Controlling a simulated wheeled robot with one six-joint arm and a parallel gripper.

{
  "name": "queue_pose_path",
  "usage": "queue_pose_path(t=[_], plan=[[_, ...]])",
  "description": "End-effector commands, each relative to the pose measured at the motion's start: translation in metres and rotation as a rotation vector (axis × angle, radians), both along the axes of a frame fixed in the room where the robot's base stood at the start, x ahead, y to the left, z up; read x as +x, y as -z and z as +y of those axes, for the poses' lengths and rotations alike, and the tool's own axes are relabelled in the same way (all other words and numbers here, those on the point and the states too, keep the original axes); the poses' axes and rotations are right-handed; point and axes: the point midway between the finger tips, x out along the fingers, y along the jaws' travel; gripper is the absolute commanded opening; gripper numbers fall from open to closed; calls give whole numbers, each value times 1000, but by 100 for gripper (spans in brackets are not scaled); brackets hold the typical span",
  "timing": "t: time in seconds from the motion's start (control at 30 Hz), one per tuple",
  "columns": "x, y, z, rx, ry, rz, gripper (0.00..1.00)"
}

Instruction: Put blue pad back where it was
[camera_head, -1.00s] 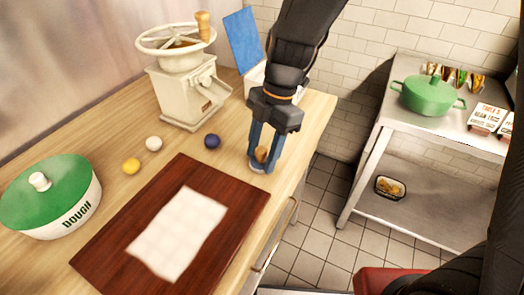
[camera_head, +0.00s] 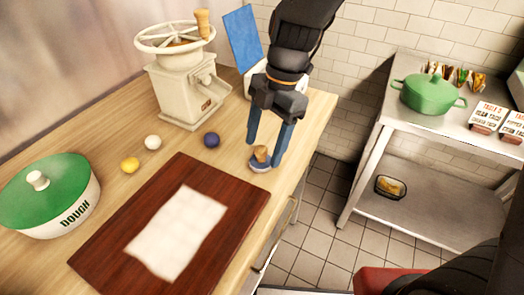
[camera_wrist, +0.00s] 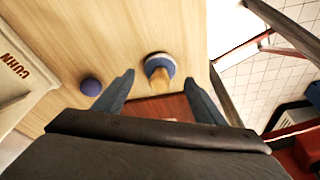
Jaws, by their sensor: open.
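The blue pad (camera_head: 260,167) is a small round pad with a pale edge and a wooden knob on top. It stands upright on the wooden counter, near the front edge and just beyond the far corner of the dark red board (camera_head: 255,194). In the wrist view the blue pad (camera_wrist: 159,63) shows between and slightly beyond my fingertips. My gripper (camera_head: 263,155) is open, its blue fingers spread on either side of the knob. The gripper (camera_wrist: 159,78) appears empty, with a gap on both sides of the knob.
A white cloth (camera_head: 178,232) lies on the board. Left of the pad are a dark blue ball (camera_head: 211,140), a white ball (camera_head: 153,142) and a yellow one (camera_head: 130,165). A cream grinder (camera_head: 188,90) and a green-lidded dough pot (camera_head: 65,215) stand farther left.

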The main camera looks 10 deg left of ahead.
Motion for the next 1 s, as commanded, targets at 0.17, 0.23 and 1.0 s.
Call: queue_pose_path(t=[0.17,0.23,1.0], plan=[[9,-37,-7,3,1,-5,64],[12,-50,-10,2,1,-5,64],[21,-69,-56,-84,336,19,64]])
